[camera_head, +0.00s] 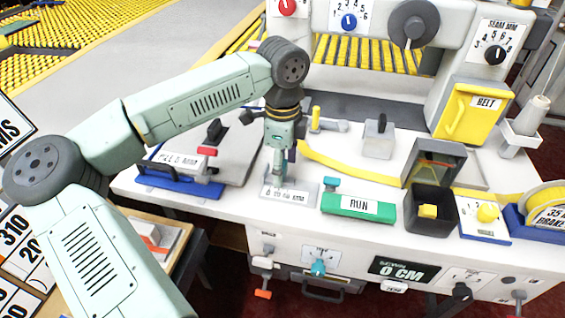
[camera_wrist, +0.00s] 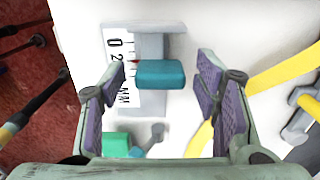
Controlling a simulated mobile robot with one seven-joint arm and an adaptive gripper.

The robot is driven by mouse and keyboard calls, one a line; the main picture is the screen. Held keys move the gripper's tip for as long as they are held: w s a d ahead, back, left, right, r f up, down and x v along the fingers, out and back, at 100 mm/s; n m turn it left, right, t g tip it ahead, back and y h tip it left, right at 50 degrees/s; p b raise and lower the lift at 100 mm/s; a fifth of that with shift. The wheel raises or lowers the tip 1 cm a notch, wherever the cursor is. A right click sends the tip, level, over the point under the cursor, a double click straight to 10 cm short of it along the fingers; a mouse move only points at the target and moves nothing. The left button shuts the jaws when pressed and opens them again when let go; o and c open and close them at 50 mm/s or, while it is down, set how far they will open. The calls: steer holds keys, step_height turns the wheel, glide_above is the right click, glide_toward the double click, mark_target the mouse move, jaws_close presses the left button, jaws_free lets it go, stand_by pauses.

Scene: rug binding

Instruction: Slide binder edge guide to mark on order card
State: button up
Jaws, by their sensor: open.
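The edge guide is a grey slider with a teal block (camera_wrist: 160,74) on top, seen in the wrist view. It sits on a white scale plate (camera_wrist: 122,45) with a 0, MM lettering and a small red pointer. My gripper (camera_wrist: 161,70) is open, its purple-padded fingers on either side of the teal block with gaps visible at both sides. In the head view my gripper (camera_head: 284,168) points down over the scale plate (camera_head: 288,194) and hides most of the guide. Large cards with numbers (camera_head: 18,228) show at the left edge, cut off; I cannot tell the order mark.
A green RUN block (camera_head: 358,206) stands just right of the scale plate. A yellow strip (camera_head: 345,173) runs behind it. A blue-based clamp (camera_head: 180,182) lies to the left. A dark bin (camera_head: 432,212) and yellow tape roll (camera_head: 546,200) stand to the right.

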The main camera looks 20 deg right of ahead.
steer(key=shift+c, duration=0.2)
jaws_close()
stand_by(0.5)
